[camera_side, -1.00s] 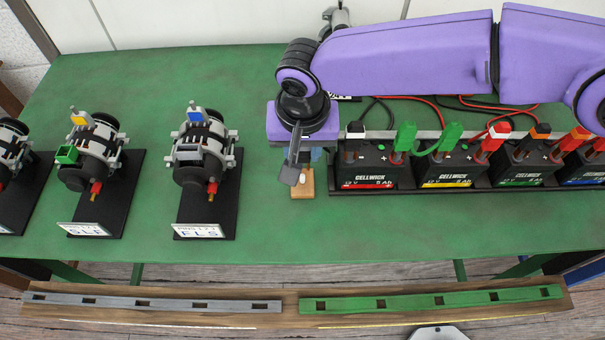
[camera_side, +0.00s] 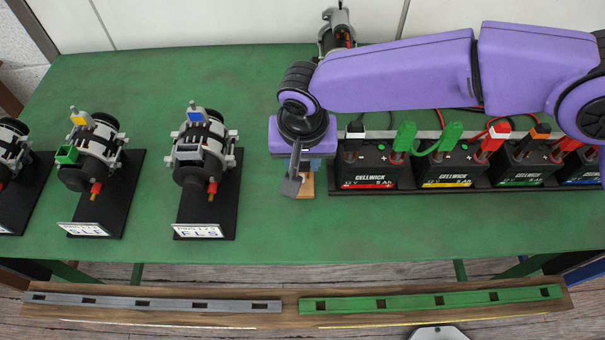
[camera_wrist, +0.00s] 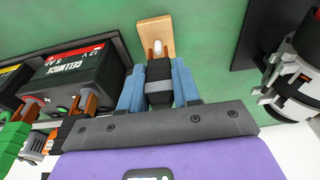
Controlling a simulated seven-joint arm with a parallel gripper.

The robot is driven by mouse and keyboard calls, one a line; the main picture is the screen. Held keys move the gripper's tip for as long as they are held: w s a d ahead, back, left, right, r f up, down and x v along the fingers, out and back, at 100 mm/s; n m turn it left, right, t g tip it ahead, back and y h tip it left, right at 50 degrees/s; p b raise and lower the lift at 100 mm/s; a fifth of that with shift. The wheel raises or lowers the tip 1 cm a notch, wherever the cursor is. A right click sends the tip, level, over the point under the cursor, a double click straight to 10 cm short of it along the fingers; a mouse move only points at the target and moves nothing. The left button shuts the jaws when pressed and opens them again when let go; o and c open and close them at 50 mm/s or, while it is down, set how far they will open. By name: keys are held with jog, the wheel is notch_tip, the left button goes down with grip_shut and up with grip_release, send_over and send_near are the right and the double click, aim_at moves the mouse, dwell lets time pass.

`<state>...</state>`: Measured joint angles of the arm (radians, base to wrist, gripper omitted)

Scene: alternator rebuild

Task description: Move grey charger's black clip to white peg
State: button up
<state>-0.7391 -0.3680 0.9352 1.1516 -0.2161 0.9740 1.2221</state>
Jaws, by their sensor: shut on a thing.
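My gripper (camera_wrist: 158,88) is shut on a black clip (camera_wrist: 160,78), held between its blue fingers in the wrist view. The white peg (camera_wrist: 158,48) stands on a small wooden block (camera_wrist: 152,32), just beyond the clip's end there. I cannot tell whether clip and peg touch. In the side view my gripper (camera_side: 313,165) is low over the wooden block (camera_side: 307,188), left of the first battery. The peg and held clip are hidden there. The grey charger cannot be made out.
A row of batteries (camera_side: 375,168) with red, green and black clips stands close to the right of my gripper. An alternator (camera_side: 205,150) on a black stand is to the left. Green bench top (camera_side: 270,220) is clear in front. Cables run behind the batteries.

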jog(key=shift+f, duration=0.45)
jog(key=o, duration=0.8)
jog(key=shift+r, duration=4.3)
